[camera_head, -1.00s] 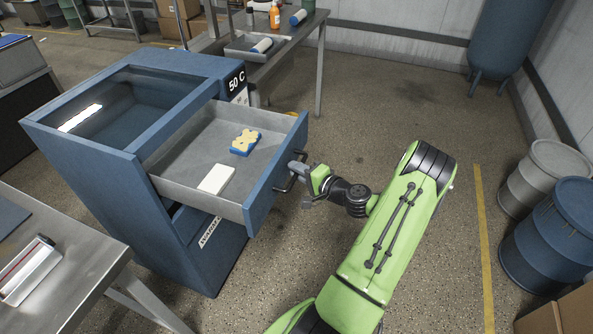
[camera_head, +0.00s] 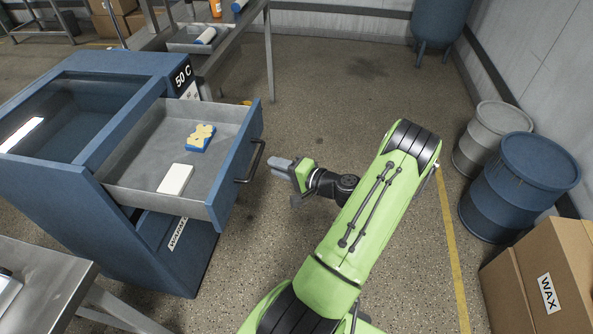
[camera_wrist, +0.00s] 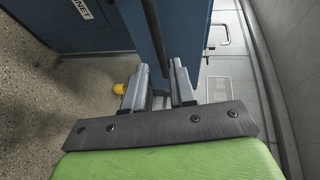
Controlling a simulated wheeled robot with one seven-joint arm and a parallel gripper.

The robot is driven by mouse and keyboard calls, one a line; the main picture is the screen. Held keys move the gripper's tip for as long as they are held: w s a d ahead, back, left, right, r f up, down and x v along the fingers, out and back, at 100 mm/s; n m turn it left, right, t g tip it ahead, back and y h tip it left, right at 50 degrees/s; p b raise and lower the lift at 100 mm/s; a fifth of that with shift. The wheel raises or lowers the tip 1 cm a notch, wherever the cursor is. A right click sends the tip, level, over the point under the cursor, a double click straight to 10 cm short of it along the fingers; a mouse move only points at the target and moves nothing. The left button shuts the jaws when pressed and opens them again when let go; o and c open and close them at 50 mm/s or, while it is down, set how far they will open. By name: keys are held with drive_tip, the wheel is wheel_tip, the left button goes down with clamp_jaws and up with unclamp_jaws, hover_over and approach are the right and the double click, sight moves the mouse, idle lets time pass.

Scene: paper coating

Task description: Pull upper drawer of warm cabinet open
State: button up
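The blue warm cabinet (camera_head: 60,195), marked 50 C, stands at the left. Its upper drawer (camera_head: 232,175) is pulled well out, with its grey inside showing. In it lie a yellow-and-blue sponge-like piece (camera_head: 200,138) and a white block (camera_head: 175,179). The dark bar handle (camera_head: 255,160) on the drawer front is free. My gripper (camera_head: 280,165) is just right of the handle, apart from it and empty. In the wrist view, the two fingers of my gripper (camera_wrist: 157,80) are spread, and the handle (camera_wrist: 155,35) appears beyond the gap between them.
A metal table (camera_head: 40,270) edges in at the lower left, and another table with a tray (camera_head: 190,45) stands behind the cabinet. Drums (camera_head: 520,185) and a WAX box (camera_head: 545,275) stand at the right. The floor between is clear.

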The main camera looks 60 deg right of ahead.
drive_tip(key=s+r, duration=0.1)
drive_tip(key=s, duration=0.6)
drive_tip(key=shift+s+a+r+p, duration=0.2)
drive_tip(key=shift+s+r+p, duration=0.05)
drive_tip(key=shift+s+p, duration=0.1)
drive_tip(key=shift+w, duration=0.1)
drive_tip(key=w+a+r+n+g+y+p, duration=0.1)
drive_tip(key=w+a+r+n+g+y, duration=0.1)
drive_tip(key=w+a+r+n+g, duration=0.3)
drive_tip(key=w+a+r+n+g+y+p, duration=0.1)
drive_tip(key=w+a+n+g+y, duration=0.15)
drive_tip(key=a, duration=0.55)
drive_tip(key=w+a+r+n+g+y+p, duration=0.1)
drive_tip(key=w+a+r+n+g, duration=0.1)
drive_tip(key=w+a+r+n, duration=0.3)
drive_tip(key=s+a+r+n+h+p, duration=0.2)
drive_tip(key=s+a+r+n+h, duration=0.2)
drive_tip(key=s+a+r, duration=0.8)
drive_tip(key=s+a+n, duration=0.1)
drive_tip(key=s+a, duration=0.1)
drive_tip(key=shift+a+g+h, duration=0.35)
drive_tip(key=shift+a, duration=0.05)
